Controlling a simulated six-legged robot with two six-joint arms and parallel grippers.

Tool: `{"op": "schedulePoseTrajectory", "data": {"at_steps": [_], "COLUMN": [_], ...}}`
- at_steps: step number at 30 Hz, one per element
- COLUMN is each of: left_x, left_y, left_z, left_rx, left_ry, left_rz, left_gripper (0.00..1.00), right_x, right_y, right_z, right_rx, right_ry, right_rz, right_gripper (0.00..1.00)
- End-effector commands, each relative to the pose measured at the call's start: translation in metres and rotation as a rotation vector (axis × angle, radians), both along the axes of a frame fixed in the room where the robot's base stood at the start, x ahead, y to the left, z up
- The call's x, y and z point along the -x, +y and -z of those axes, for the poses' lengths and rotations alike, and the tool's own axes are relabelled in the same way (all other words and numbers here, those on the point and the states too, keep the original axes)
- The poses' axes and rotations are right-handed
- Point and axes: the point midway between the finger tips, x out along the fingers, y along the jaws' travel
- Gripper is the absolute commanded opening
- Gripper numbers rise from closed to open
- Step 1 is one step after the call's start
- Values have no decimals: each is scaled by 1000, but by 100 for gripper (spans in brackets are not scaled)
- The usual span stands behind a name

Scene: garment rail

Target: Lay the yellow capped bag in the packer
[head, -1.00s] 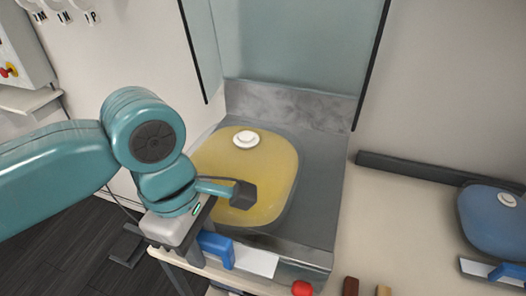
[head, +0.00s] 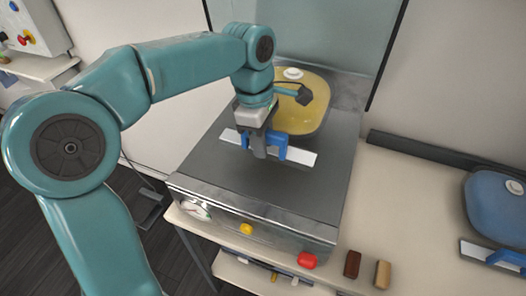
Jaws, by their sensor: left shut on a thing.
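The yellow bag (head: 318,100) with its round white cap (head: 293,73) is over the rear of the grey packer's bed (head: 220,172) in the head view, looking flat. I cannot tell if it touches the bed everywhere. A white bar (head: 300,157) with a blue handle (head: 280,143) is at the bag's near end, around mid-bed. My left gripper (head: 262,148) points down and is shut on the blue handle. My arm and gripper hide the bag's left part. My right gripper is not in view.
A blue bag (head: 495,207) with a white bar lies on the bench (head: 420,215) at right. Brown (head: 352,264) and tan (head: 382,274) blocks sit near its front. The packer's front has a gauge (head: 195,210), a yellow knob (head: 246,229) and a red button (head: 308,261).

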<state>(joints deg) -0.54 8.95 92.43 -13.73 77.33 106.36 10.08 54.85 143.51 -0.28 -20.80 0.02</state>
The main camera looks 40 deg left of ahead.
Motion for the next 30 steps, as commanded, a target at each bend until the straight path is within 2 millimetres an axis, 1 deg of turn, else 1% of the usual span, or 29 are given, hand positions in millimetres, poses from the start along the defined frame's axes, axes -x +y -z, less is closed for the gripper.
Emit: {"op": "schedulePoseTrajectory", "data": {"at_steps": [1,5,9,12,15,21,25,26,27,28,30], "left_x": [0,-1,0,-1,-4,-4,-4,-4,-4,-4,-4], "left_y": [1,2,1,2,2,2,2,2,2,2,2], "left_z": [6,15,36,47,52,52,56,57,56,56,56], "left_rx": [-1,-1,-1,-1,0,-1,0,0,0,0,0], "left_ry": [-4,-5,-3,-4,-6,-7,-6,-3,-3,-3,-3], "left_rz": [0,-2,-1,-1,-2,-1,-2,-1,-1,-1,-1], "left_gripper": [0,0,0,0,0,0,0,31,44,53,53], "right_x": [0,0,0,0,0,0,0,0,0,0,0], "right_y": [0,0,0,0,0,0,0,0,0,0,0], "right_z": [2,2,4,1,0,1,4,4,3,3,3], "right_rx": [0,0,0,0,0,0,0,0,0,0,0], "right_ry": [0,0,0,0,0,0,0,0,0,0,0], "right_rz": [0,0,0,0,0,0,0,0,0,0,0], "right_gripper": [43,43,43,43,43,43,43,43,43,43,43]}}
